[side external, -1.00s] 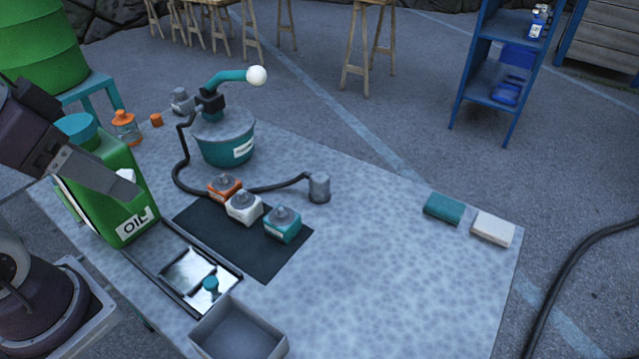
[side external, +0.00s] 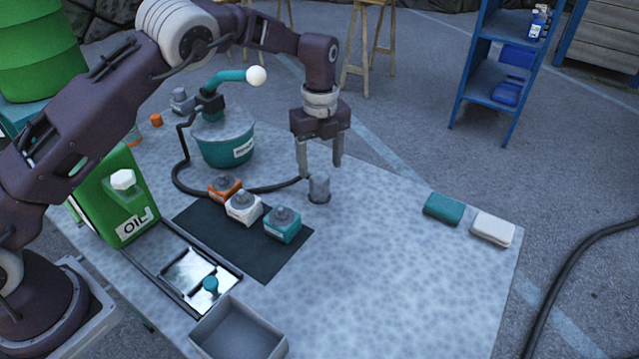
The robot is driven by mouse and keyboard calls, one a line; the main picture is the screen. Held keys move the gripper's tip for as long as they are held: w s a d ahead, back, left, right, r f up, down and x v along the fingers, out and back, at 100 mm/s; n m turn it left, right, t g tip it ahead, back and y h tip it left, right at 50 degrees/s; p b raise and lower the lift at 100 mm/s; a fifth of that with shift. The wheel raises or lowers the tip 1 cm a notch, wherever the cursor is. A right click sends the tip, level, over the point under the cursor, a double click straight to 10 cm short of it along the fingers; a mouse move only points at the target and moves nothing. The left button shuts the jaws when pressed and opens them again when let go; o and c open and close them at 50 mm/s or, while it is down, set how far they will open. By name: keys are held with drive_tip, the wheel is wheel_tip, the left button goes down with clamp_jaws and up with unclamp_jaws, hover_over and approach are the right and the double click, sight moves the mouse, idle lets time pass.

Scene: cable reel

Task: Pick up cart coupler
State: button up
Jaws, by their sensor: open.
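A grey cylindrical piece (side external: 319,189), which I take to be the cart coupler, sits on the speckled table at the end of the black hose (side external: 270,190). My gripper (side external: 320,170) points down just above it. Its two fingers are apart and appear to be on either side of the coupler's top. Contact between the fingers and the coupler cannot be made out.
A teal pot (side external: 228,146) with a curved handle stands left of my gripper. Several small lidded boxes sit on a dark mat (side external: 245,253). A green oil can (side external: 112,205) and a grey tray (side external: 238,335) are nearer. The table right of the coupler is clear up to two blocks (side external: 443,208).

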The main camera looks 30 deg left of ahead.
sight(319, 177)
drive_tip(key=f, duration=0.5)
drive_tip(key=shift+s+f, duration=0.2)
drive_tip(key=shift+f, duration=0.2)
drive_tip(key=shift+c, duration=0.4)
clamp_jaws()
